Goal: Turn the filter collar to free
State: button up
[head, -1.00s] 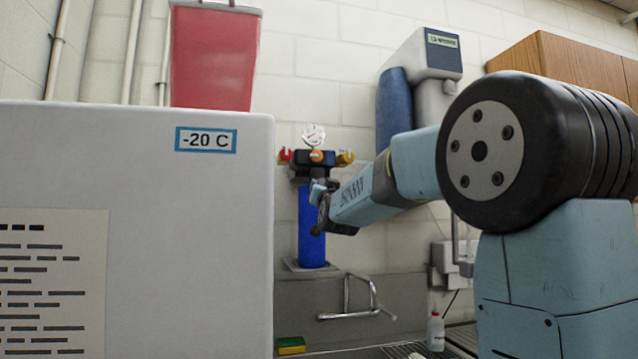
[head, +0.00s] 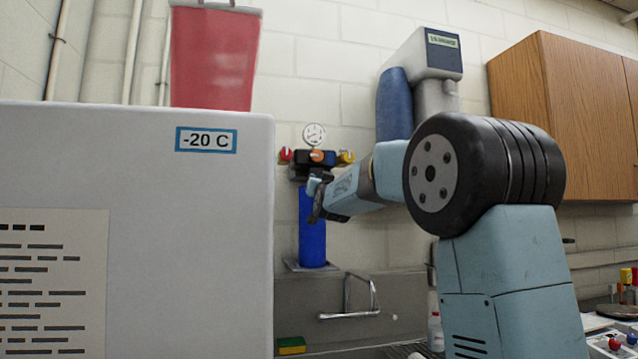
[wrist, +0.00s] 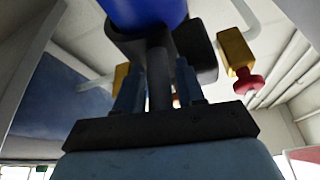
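The filter stands upright against the wall in the head view, with a blue bowl (head: 312,235) below a dark head. Its dark collar (head: 300,173) sits at the top of the bowl and is partly covered by my gripper. My gripper (head: 316,188) is at the collar's front in the head view. In the wrist view the blue bowl (wrist: 150,10) is at the top and the dark collar (wrist: 132,42) below it. A grey bar (wrist: 159,75) runs from the collar between the two fingers of my gripper (wrist: 160,85). The fingers stand apart, with slim gaps beside the bar.
A round gauge (head: 314,135) and red, orange and yellow valve knobs top the filter. A large white -20 C freezer (head: 190,240) fills the left. A sink tap (head: 360,295) is below, a blue-grey dispenser (head: 395,105) up right, and a wooden cabinet (head: 590,110) farther right.

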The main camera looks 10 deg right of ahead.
grip_shut()
jog(key=shift+y, duration=0.4)
